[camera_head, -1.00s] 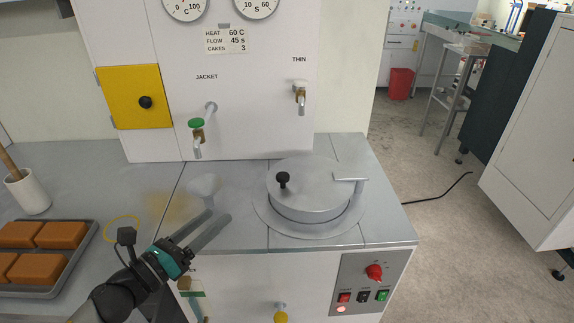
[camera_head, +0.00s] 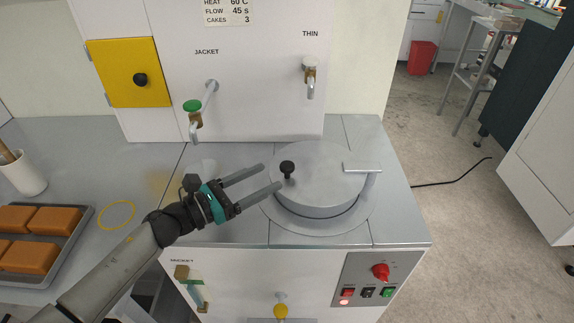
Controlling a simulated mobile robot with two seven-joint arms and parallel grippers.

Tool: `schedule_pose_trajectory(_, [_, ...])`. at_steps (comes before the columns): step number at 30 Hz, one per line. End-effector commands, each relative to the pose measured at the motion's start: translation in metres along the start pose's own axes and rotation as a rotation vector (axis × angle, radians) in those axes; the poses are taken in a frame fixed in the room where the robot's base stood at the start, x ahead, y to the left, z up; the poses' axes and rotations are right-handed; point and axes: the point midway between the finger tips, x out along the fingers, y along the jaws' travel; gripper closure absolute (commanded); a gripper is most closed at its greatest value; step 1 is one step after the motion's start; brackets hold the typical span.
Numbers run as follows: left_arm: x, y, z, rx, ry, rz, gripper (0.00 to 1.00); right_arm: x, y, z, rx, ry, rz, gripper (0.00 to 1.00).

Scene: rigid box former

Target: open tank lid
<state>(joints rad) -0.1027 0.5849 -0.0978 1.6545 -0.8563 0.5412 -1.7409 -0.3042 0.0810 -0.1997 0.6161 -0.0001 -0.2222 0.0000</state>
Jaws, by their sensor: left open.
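The tank lid (camera_head: 325,172) is a round grey metal disc, lying shut on the tank set into the worktop. A black knob (camera_head: 287,168) stands near its left edge, and a flat hinge bracket (camera_head: 361,167) is at its right. My left gripper (camera_head: 272,178) is open, its two fingers pointing right at the knob. The fingertips are just left of the knob, one behind and one in front of its line. I cannot tell whether they touch it. My right gripper is not in view.
A tray (camera_head: 62,262) of orange-brown blocks and a white pot (camera_head: 24,174) stand at left. A green-handled jacket tap (camera_head: 193,108) and a thin tap (camera_head: 310,68) hang from the back panel. A red knob (camera_head: 381,271) is on the front panel. A funnel is partly hidden behind my gripper.

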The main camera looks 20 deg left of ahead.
Motion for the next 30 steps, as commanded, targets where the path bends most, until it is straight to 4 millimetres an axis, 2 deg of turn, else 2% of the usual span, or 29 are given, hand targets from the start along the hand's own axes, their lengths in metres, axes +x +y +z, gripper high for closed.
schedule_pose_trajectory(6, [0.035, 0.000, 0.001, -0.001, -0.003, 0.001, 0.30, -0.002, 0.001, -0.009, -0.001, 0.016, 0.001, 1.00])
schedule_pose_trajectory(13, [0.061, 0.000, 0.000, -0.002, -0.001, 0.001, 0.30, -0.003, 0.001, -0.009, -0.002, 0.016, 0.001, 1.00])
schedule_pose_trajectory(18, [0.068, 0.000, 0.000, -0.001, 0.000, 0.002, 0.30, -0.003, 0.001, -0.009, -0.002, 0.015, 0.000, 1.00])
schedule_pose_trajectory(26, [0.069, 0.000, 0.000, -0.001, 0.000, 0.001, 0.30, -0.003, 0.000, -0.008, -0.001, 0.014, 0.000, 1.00])
schedule_pose_trajectory(30, [0.069, 0.000, 0.000, -0.001, 0.000, 0.001, 0.43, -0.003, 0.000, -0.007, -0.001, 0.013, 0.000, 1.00])
